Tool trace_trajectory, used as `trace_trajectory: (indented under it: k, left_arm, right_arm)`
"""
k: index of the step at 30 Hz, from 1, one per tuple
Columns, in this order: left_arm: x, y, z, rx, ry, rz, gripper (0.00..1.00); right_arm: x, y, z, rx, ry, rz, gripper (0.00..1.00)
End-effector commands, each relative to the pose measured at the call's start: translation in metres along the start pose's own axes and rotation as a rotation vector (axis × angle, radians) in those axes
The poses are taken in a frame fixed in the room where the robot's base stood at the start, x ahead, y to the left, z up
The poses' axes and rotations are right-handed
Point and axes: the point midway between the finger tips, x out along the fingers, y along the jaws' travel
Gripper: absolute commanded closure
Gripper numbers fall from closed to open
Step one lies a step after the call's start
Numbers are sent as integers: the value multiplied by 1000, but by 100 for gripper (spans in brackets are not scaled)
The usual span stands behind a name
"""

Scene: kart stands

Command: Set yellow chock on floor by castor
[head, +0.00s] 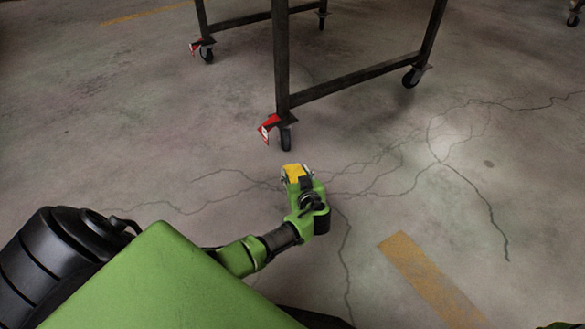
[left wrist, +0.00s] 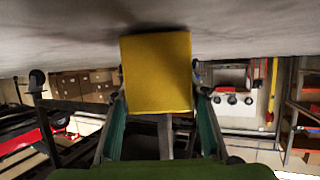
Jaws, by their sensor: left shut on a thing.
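The yellow chock (head: 293,172) is between the fingers of my left gripper (head: 297,178), which is shut on it. In the left wrist view the chock (left wrist: 157,72) fills the middle, with a finger at each side and the floor close by it. I cannot tell whether it touches the floor. The nearest castor (head: 286,140), black with a red brake tab (head: 268,127), stands under the stand's front leg. The chock is just in front of this castor, with a small gap of floor between. My right gripper is not in view.
The dark metal stand (head: 281,60) rests on castors, with others at the back left (head: 207,55) and right (head: 411,78). The cracked concrete floor around the chock is clear. A worn yellow floor stripe (head: 425,275) lies at lower right. Shelving shows in the left wrist view (left wrist: 300,100).

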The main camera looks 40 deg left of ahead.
Motion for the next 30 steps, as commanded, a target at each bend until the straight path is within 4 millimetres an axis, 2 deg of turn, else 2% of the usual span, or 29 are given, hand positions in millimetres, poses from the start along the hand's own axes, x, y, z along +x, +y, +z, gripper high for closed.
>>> trace_trajectory:
  k: [13,14,15,16,30]
  left_arm:
    - [-2,2,8,-3,2,1,91]
    - [-2,2,8,-3,1,1,56]
    - [-2,2,7,-3,1,1,46]
    - [-2,2,7,-2,1,1,42]
    - [-4,1,1,-2,1,0,42]
  right_arm:
    - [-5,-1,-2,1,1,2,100]
    - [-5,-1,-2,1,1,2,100]
    - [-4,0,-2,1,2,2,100]
    - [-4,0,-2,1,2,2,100]
    - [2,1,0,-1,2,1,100]
